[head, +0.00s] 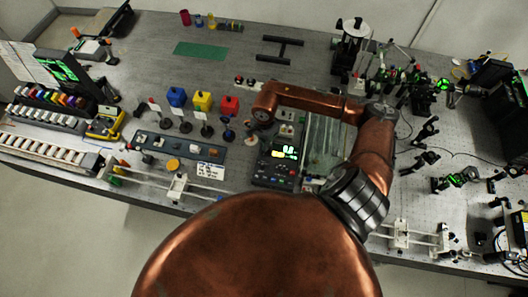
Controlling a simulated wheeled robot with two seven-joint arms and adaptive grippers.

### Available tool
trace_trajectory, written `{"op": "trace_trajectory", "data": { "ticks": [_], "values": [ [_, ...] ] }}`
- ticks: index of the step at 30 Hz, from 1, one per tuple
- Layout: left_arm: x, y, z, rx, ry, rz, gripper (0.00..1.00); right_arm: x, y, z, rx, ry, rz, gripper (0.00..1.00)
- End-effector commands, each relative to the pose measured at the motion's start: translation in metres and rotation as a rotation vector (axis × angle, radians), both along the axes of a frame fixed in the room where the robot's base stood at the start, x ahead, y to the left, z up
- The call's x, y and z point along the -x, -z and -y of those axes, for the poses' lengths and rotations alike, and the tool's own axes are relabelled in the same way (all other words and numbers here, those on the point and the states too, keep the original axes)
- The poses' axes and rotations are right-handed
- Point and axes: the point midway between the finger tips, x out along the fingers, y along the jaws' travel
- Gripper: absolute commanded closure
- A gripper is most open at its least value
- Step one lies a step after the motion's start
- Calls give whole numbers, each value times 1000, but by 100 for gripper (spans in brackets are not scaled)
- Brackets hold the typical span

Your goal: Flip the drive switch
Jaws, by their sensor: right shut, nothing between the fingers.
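A dark control box (273,170) with a lit yellow-green display (285,153) and small knobs stands near the bench's front edge, at picture centre. I cannot make out which small control is the drive switch. My copper right arm comes up from the bottom, bends at the right and reaches back left over the bench. My right gripper (256,130) points down at the box's upper left side. It is small and partly hidden by the wrist; it is shut and empty. I cannot tell whether it touches anything. My left gripper is out of view.
Optics crowd the right; the green mat (200,50) area is open.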

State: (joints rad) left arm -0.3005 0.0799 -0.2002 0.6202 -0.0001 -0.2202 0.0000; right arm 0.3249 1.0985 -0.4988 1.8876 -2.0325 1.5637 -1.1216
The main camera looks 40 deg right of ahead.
Motion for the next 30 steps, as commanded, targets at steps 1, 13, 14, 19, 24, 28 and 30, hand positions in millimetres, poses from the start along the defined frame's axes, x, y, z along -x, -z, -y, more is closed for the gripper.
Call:
{"op": "trace_trajectory", "data": {
  "ticks": [1,13,14,19,24,28,30],
  "values": [
    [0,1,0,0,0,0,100,0,1,0,0,0,0,100],
    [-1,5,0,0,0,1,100,0,5,0,0,0,-1,100],
    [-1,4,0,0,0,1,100,0,4,0,0,0,-1,100],
    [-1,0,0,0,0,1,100,0,-5,0,0,-1,0,100],
    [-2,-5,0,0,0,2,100,0,-19,0,1,-1,1,100],
    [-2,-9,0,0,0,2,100,0,-29,0,1,0,1,100],
    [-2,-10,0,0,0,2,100,0,-34,0,1,0,1,100]
  ]
}}
